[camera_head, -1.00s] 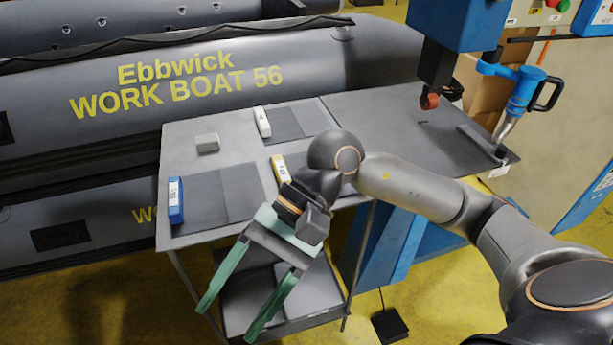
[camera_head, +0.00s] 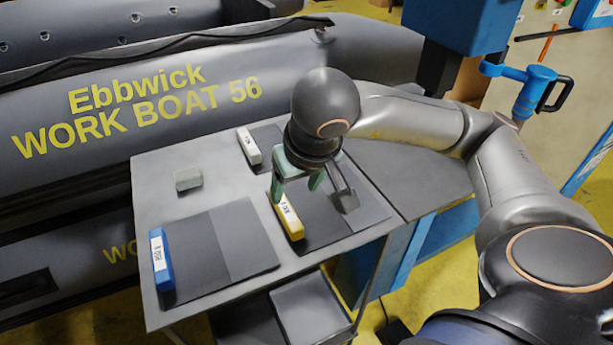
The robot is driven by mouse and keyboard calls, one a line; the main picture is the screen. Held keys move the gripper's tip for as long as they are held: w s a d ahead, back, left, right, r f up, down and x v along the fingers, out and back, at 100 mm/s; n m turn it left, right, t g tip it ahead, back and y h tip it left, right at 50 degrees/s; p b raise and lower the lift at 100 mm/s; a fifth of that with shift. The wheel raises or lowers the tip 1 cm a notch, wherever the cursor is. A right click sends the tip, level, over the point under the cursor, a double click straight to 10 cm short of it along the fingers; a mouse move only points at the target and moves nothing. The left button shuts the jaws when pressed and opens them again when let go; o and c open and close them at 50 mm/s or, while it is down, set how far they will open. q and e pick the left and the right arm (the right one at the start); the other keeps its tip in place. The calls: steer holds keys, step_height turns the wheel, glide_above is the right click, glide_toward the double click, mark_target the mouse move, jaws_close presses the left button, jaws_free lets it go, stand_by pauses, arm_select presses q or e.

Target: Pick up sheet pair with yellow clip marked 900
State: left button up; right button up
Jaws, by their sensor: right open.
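A dark grey sheet pair (camera_head: 335,229) lies on the light grey table, with a yellow clip (camera_head: 291,223) along its left edge. The clip has a white label with dark marks too small to read for sure. My right gripper (camera_head: 296,195) is open, its green fingers pointing down just behind the clip in the picture. It looks empty, and I cannot tell its height above the sheets. The gripper and wrist hide the far part of this pair. My left gripper is not in view.
A larger sheet pair (camera_head: 225,249) with a blue clip (camera_head: 161,260) lies at front left. A white clip (camera_head: 249,146) holds another pair behind. A small grey block (camera_head: 188,179) sits at left. The blue machine (camera_head: 455,25) stands at back right. The grey boat (camera_head: 60,75) lies behind.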

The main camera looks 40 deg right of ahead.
glide_above(288, 213)
steer(key=s, duration=0.2)
step_height(288, 213, down, 4)
steer(key=shift+f, duration=0.2)
steer(key=shift+a+x, duration=0.15)
steer(key=shift+x, duration=1.2)
steer(key=shift+a+x, duration=0.1)
steer(key=shift+x, duration=1.2)
steer(key=shift+s, duration=0.15)
jaws_close()
